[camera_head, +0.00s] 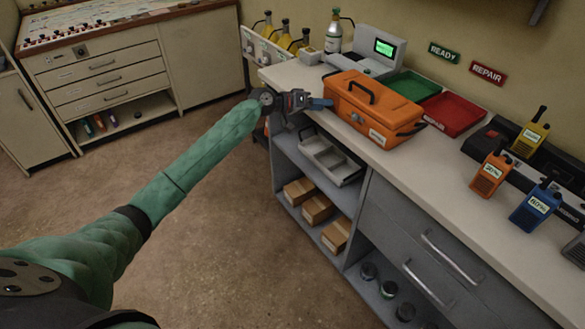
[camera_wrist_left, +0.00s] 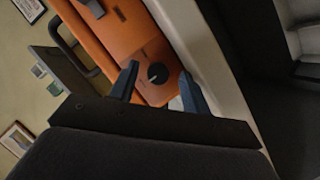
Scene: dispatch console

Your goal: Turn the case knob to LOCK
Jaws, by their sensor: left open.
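An orange case (camera_head: 368,108) with a black top handle stands shut on the counter. Its black round knob (camera_wrist_left: 157,73) is on the side face, with a light pointer line; the marks around it are too small to read. My left gripper (camera_head: 318,104) is at the left end of the case. In the left wrist view its two blue fingers (camera_wrist_left: 160,88) are open, one on each side of the knob and short of it, with no visible contact. The knob is hardly visible in the head view. My right gripper is not in view.
Behind the case are a green tray (camera_head: 409,86), a red tray (camera_head: 453,113) and a scale-like device (camera_head: 372,50) with a green screen. Several radios, one of them orange (camera_head: 490,174), stand at the right. Grey drawers and shelves lie below the counter (camera_head: 435,165).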

